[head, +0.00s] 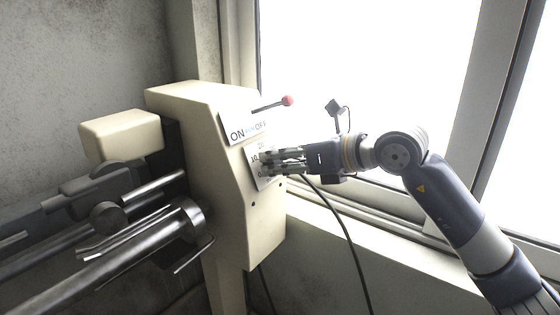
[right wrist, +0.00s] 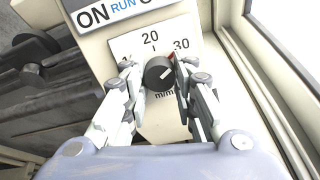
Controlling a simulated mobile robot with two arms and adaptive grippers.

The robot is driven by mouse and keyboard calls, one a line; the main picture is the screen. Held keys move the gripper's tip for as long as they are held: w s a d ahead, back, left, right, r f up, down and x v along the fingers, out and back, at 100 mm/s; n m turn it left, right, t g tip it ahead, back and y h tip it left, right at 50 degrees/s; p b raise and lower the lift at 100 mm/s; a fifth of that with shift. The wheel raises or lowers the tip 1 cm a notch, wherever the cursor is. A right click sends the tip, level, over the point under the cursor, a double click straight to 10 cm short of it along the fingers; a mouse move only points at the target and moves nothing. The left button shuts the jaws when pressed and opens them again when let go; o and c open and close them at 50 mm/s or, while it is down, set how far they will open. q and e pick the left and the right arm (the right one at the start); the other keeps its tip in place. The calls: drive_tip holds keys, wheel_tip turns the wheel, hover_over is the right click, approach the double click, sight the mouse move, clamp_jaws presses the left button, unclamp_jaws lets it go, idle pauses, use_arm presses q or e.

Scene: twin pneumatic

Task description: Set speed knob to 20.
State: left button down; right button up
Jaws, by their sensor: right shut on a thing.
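The speed knob (right wrist: 157,74) is a dark round knob on a white dial plate (right wrist: 128,44) in the right wrist view. A light line on its face points to the upper right, on the 30 side of the 20 mark. The numbers 20 and 30 are readable; the left number is partly hidden by a finger. My right gripper (right wrist: 159,72) has a finger on each side of the knob and is shut on it. My left gripper is not in view.
A lever with a red ball (head: 288,100) stands above the dial, by the ON/RUN/OFF plate (head: 233,120). The cream machine housing (head: 200,105) carries both plates. A black cable (head: 345,235) hangs below my right gripper. A window frame (head: 470,110) rises behind my right arm.

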drive_tip(key=shift+f+n+b, duration=0.15)
drive_tip(key=shift+n+b, duration=0.35)
drive_tip(key=shift+b, duration=0.35)
drive_tip(key=n+b, duration=0.4)
drive_tip(key=b, duration=0.1)
drive_tip(key=shift+d, duration=0.1)
drive_tip(key=n+b, duration=0.2)
drive_tip(key=n, duration=0.1)
drive_tip(key=shift+w+n, duration=0.1)
drive_tip(key=shift+n, duration=0.2)
drive_tip(key=shift+r+n+b, duration=0.2)
drive_tip(key=shift+n+b, duration=0.75)
drive_tip(key=shift+n, duration=0.65)
drive_tip(key=o, duration=1.1)
drive_tip(key=shift+c, duration=0.2)
